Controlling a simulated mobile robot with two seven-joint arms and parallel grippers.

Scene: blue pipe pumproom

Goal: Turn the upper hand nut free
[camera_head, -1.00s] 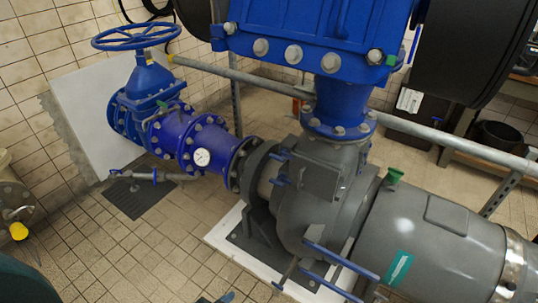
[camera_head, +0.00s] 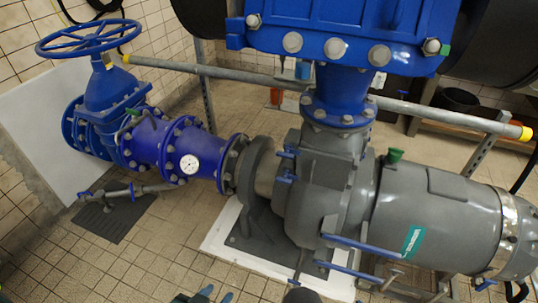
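Two small blue hand nuts sit one above the other on the left face of the grey pump housing (camera_head: 325,185). The upper hand nut (camera_head: 288,152) is just below the blue flange; the lower hand nut (camera_head: 285,178) is right under it. My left gripper (camera_head: 215,294) shows only its blue-teal fingertips at the bottom edge. The tips are apart, with nothing seen between them. It is well below the nuts and clear of the pump. My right gripper cannot be made out.
A blue handwheel valve (camera_head: 90,38) and blue pipe (camera_head: 160,145) with a gauge stand left. A grey rail (camera_head: 240,75) runs behind the pump. Blue-handled bars (camera_head: 350,255) stick out at its lower front. Tiled floor (camera_head: 150,250) is free at front left.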

